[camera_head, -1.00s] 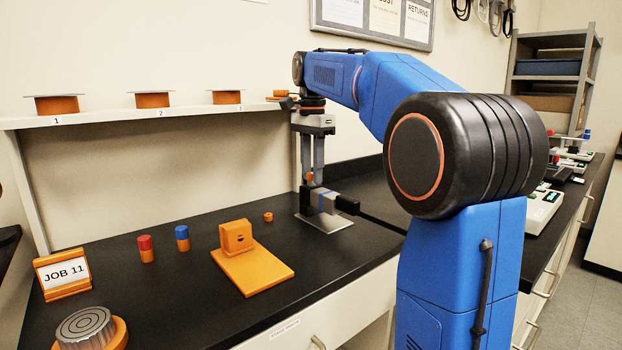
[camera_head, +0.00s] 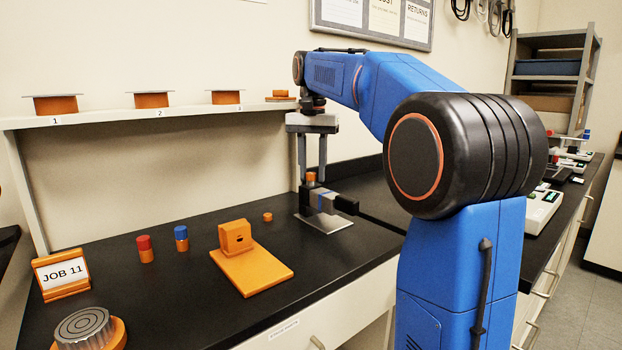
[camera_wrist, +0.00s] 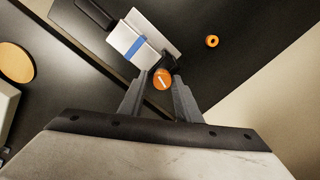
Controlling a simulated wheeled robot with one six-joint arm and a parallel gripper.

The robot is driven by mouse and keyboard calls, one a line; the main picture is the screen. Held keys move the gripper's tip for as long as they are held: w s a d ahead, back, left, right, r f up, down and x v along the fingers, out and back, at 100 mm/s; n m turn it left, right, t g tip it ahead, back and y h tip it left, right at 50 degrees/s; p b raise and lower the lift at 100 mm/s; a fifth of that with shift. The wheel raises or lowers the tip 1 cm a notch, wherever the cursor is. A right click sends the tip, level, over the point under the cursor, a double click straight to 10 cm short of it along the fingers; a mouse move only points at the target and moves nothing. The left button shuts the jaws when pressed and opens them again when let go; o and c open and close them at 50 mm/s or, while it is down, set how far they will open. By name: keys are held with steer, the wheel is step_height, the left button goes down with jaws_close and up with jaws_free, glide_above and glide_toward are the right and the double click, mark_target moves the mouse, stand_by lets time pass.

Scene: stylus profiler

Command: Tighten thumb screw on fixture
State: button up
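The fixture (camera_head: 323,200) is a small grey and black clamp-like block with a blue band, on a pale metal plate (camera_head: 330,223) on the bench. It also shows in the wrist view (camera_wrist: 140,46). The thumb screw (camera_head: 310,177) is a small orange knob upright at the fixture's left end. In the wrist view the screw (camera_wrist: 162,79) shows a white line across its top. My gripper (camera_head: 312,180) points straight down over it. The fingers stand apart on either side of the screw, with gaps visible in the head view.
An orange stand (camera_head: 252,268) and a small orange ring (camera_head: 267,216) lie left of the fixture. Red-topped (camera_head: 145,249) and blue-topped (camera_head: 181,238) cylinders stand further left. A shelf (camera_head: 180,113) with orange holders runs behind. The bench between has free room.

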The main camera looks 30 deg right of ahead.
steer(key=shift+n, duration=0.9)
steer(key=n, duration=0.9)
steer(key=shift+w, duration=0.1)
steer(key=shift+a, duration=0.2)
jaws_close()
stand_by(1.4)
